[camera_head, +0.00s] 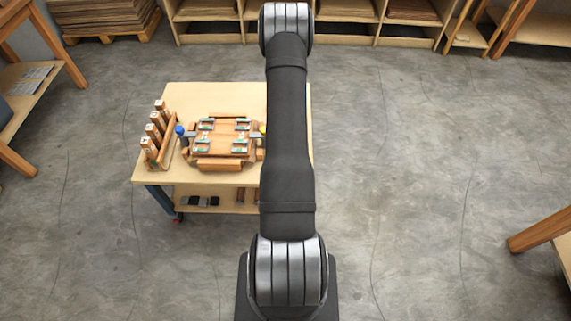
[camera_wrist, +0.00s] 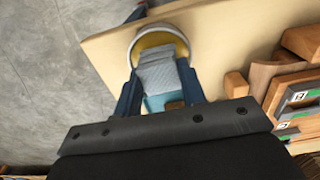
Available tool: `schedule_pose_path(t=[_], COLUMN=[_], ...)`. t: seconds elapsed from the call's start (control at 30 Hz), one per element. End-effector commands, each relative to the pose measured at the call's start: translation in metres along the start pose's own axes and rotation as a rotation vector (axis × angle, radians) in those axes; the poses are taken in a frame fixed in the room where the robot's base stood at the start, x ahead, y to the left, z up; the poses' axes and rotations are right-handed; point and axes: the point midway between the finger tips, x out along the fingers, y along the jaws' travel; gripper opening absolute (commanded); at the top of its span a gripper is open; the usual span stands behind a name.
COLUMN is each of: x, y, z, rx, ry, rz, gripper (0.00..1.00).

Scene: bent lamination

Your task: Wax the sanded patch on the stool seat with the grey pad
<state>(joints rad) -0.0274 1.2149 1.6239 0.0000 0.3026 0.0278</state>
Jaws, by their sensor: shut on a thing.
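In the wrist view my gripper (camera_wrist: 158,82) is shut on the grey pad (camera_wrist: 157,73), which has a pale teal part (camera_wrist: 163,101) between the fingers. The pad's far end overlaps a round, pale-rimmed tin with yellow wax (camera_wrist: 152,40); whether it touches the wax I cannot tell. In the head view the stool seat (camera_head: 224,145), of brown wood, lies on the bench with several green-and-silver clamps around it. I cannot make out the sanded patch. My arm hides the gripper and pad in the head view.
The bench (camera_head: 230,97) has a clear back area. A rack of several wooden-handled items (camera_head: 154,133) and a blue knob (camera_head: 180,130) stand left of the seat. In the wrist view, wooden parts and clamps (camera_wrist: 301,97) lie close on the right. Grey floor surrounds the bench.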

Motion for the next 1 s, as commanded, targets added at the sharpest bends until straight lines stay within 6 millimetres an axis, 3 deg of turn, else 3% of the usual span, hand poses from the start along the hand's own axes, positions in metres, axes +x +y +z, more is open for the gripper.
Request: schedule_pose_path(t=[1.0], x=[0.01], y=[0.0], z=[0.0], rx=[0.0], ry=[0.0], rz=[0.0], gripper=[0.14])
